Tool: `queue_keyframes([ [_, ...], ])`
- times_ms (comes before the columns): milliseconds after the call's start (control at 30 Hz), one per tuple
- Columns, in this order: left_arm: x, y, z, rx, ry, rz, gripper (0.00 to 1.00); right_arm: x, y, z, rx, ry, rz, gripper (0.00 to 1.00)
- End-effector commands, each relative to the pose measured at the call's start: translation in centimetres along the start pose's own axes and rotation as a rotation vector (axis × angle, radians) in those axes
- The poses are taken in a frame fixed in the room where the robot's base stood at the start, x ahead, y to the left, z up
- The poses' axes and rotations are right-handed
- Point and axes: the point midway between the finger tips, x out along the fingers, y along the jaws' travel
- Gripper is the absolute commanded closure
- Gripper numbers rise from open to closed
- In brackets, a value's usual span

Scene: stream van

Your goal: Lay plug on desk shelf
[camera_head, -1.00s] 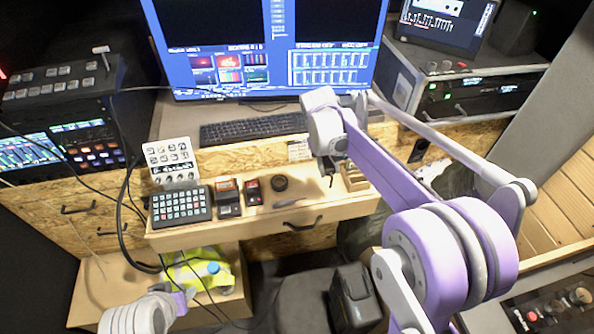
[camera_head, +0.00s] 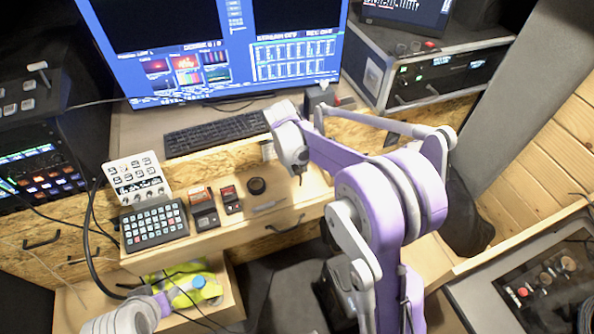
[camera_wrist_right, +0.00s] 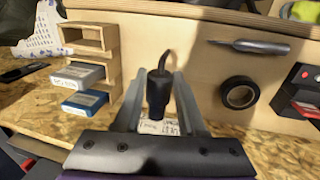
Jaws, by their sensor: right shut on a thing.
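My right gripper (camera_head: 298,168) is above the right part of the wooden desk shelf (camera_head: 240,228). In the right wrist view the two fingers (camera_wrist_right: 158,100) are shut on a small black plug (camera_wrist_right: 158,92), with a short dark cable curving from its far end. The plug appears over the shelf; I cannot tell whether it touches the surface. In the head view the plug is a small dark shape under the gripper. My left arm enters at the lower left; its gripper (camera_head: 160,302) is too small and partly cut off to tell its jaws.
A wooden card rack (camera_wrist_right: 88,38) stands left of the plug in the wrist view. A keyboard (camera_head: 215,133) lies behind.

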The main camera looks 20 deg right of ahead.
Motion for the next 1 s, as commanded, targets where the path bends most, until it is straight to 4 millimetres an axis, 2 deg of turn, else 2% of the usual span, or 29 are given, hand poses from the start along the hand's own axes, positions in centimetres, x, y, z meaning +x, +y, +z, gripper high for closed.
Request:
queue_keyframes([
  [100, 0.1, 0.0, 0.1, 0.000, -0.001, 0.000, 0.50, 1.4, -0.3, 0.0, 0.000, 0.000, 0.000, 1.00],
  [467, 0.4, 0.0, 0.4, 0.000, -0.004, 0.000, 0.50, 1.9, -0.4, 0.1, 0.000, -0.001, 0.000, 1.00],
  [500, 0.3, 0.0, 0.4, 0.000, -0.003, 0.000, 0.50, 1.8, -0.3, 0.1, 0.000, 0.000, 0.000, 0.55],
  [633, 0.3, 0.0, 0.3, 0.000, -0.003, 0.000, 0.50, 1.7, -0.3, 0.0, 0.000, 0.000, 0.000, 0.32],
  [1000, 0.2, 0.0, 0.3, 0.000, -0.003, 0.000, 0.50, 1.7, -0.3, 0.0, 0.000, 0.000, 0.000, 0.31],
])
